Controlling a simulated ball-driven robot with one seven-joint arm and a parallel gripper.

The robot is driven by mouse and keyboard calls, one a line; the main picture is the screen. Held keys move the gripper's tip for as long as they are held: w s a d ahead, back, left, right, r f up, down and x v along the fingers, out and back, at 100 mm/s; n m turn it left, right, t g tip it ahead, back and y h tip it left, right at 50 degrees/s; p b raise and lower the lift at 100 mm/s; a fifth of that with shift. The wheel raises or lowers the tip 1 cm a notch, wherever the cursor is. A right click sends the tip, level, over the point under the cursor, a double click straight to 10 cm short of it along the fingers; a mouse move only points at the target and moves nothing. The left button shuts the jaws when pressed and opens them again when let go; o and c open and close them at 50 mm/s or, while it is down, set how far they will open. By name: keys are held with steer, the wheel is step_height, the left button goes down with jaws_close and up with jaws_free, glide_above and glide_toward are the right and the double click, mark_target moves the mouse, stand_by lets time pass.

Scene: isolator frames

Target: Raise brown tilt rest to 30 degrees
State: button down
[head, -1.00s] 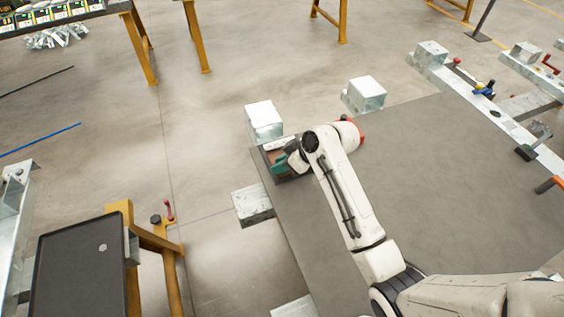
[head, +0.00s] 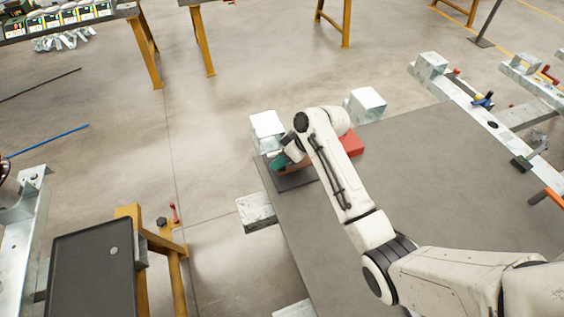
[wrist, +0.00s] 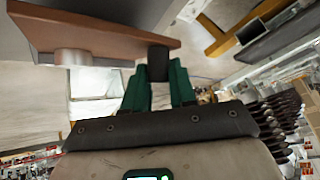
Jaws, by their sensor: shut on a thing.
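The brown tilt rest (wrist: 100,32) crosses the top left of the wrist view as a flat plate seen along its edge, slanted in the picture. A dark round knob (wrist: 157,56) sits at its right end, and a pale cylinder sits under its left part. My gripper (wrist: 158,76) has green fingers closed on the dark knob. In the head view my gripper (head: 279,162) is at the table's far left corner, and only a brown sliver of the rest (head: 297,167) shows; my arm hides most of it. I cannot read its angle.
A pale metal block (head: 267,132) stands just behind the rest, another (head: 366,104) farther right. A red block (head: 352,143) shows beside my arm. The grey table top (head: 430,190) is mostly clear. A black tray (head: 90,265) stands apart at lower left.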

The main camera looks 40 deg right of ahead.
steer(key=shift+w+d+r, duration=0.15)
steer(key=shift+w+r, duration=0.15)
steer(key=shift+w, duration=0.1)
steer(key=c, duration=1)
jaws_free()
steer(key=shift+f, duration=0.2)
steer(key=v, duration=1.1)
steer(key=shift+b, duration=0.4)
